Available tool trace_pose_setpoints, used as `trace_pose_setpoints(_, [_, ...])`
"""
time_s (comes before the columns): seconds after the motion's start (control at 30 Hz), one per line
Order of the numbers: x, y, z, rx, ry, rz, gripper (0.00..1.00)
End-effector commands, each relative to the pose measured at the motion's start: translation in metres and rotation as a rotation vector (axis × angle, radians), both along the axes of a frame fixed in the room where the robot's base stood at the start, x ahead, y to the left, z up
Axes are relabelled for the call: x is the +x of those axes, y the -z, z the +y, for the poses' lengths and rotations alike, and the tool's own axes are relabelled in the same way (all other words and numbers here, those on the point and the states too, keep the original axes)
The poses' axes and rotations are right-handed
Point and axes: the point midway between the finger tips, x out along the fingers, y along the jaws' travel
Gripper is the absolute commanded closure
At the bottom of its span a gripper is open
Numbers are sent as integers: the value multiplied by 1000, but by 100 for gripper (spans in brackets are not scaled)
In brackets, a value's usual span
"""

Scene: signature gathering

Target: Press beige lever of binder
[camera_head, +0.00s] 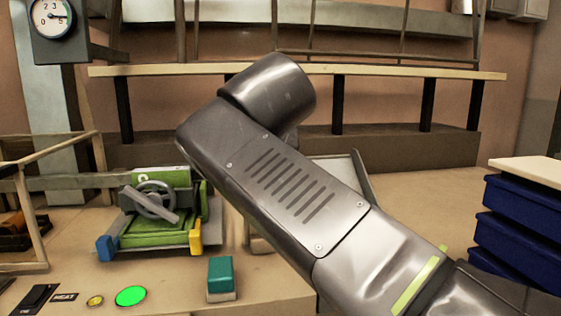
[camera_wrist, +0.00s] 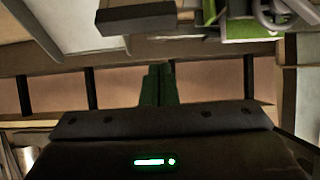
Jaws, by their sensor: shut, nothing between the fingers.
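The binder (camera_head: 150,232) appears to be the green machine with a grey handwheel (camera_head: 155,198) at the left in the head view. It has a blue end piece (camera_head: 106,247) at its front left and a yellow one (camera_head: 196,238) at its front right. I cannot make out a clearly beige lever on it. Part of the green machine (camera_wrist: 246,28) also shows at the top right of the wrist view. My gripper (camera_wrist: 159,82) shows in the wrist view with its two dark green fingers together and empty, apart from the machine. In the head view my arm hides the gripper.
A teal block (camera_head: 221,274) on a pale base and a lit green button (camera_head: 131,296) are on the bench in front of the machine. Blue trays (camera_head: 520,215) are stacked at the right. A raised shelf (camera_head: 390,71) runs along the back. My arm hides the bench's middle.

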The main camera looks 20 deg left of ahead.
Motion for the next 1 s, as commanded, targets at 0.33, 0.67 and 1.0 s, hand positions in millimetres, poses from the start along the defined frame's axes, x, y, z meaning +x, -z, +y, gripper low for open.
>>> trace_pose_setpoints(0.33, [-36,-20,-16,0,-4,-1,100])
trace_pose_setpoints(0.67, [-44,-24,-21,-1,0,-1,100])
trace_pose_setpoints(1.0, [-43,-24,-21,0,1,-1,100])
